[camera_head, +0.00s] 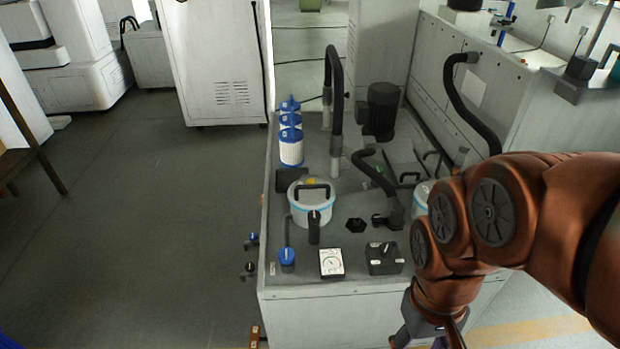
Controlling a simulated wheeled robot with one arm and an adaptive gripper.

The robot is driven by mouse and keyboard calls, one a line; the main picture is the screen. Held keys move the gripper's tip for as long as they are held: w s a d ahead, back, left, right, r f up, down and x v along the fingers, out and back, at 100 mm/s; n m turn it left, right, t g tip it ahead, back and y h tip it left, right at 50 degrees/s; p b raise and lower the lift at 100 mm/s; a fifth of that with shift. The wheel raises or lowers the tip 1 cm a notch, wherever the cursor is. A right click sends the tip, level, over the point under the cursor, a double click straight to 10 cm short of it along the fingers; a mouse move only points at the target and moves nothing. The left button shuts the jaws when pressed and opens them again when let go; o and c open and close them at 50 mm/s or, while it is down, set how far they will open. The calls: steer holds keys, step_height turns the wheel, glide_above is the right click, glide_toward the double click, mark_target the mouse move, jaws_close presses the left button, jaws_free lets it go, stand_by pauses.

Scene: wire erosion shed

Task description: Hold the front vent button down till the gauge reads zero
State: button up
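A gauge (331,263) with a white square face stands near the front edge of the grey bench top. Its needle is too small to read. To its left is a blue cap (287,256) with a grey stem. To its right is a black box (384,258) with a knob on top. I cannot tell which part is the front vent button. My gripper (430,338) hangs low at the bottom edge, in front of the bench's front face and right of the gauge. It is partly cut off and touches none of these controls. Its opening is not clear.
A white lidded pot (311,212) with a black handle stands behind the gauge. Blue-and-white filter cartridges (291,150), a black motor (382,112) and black hoses (334,95) rise further back. Blue and black valves stick out from the bench's left side.

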jaws_close()
stand_by(1.4)
